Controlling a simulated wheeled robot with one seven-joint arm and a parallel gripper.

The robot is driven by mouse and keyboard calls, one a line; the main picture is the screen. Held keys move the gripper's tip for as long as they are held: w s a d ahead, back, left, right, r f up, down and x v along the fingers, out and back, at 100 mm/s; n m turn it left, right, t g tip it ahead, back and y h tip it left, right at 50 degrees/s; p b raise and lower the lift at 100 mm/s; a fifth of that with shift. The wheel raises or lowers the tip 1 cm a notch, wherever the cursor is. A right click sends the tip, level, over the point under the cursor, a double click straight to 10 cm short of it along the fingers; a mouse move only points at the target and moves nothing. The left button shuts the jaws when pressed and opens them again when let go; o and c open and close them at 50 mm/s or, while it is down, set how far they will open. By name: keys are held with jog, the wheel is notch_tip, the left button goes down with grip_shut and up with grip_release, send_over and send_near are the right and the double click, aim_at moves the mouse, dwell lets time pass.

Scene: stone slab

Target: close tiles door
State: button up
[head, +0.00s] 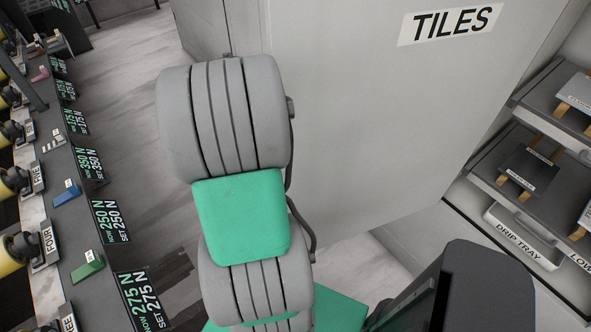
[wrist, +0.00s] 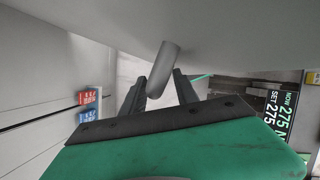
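The tiles door (head: 390,110) is a large light grey panel with a black-on-white TILES label (head: 450,24). It stands upright behind my arm in the head view, clear of the shelves to its right. In the wrist view the pale door surface (wrist: 225,35) fills the top. A grey rounded bar (wrist: 163,68), seemingly the door's handle, sticks out from it. My gripper (wrist: 161,84) has its two dark fingers apart, with the bar's end between or just in front of them. I cannot tell whether they touch it. The head view hides my gripper behind my arm.
Shelves (head: 513,190) with tile samples and a drip tray (head: 524,238) stand at the right. A bench (head: 75,215) with force displays and small coloured blocks runs along the left. Wooden floor (head: 125,90) is clear between bench and door.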

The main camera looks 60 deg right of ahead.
grip_shut()
dwell(1.4)
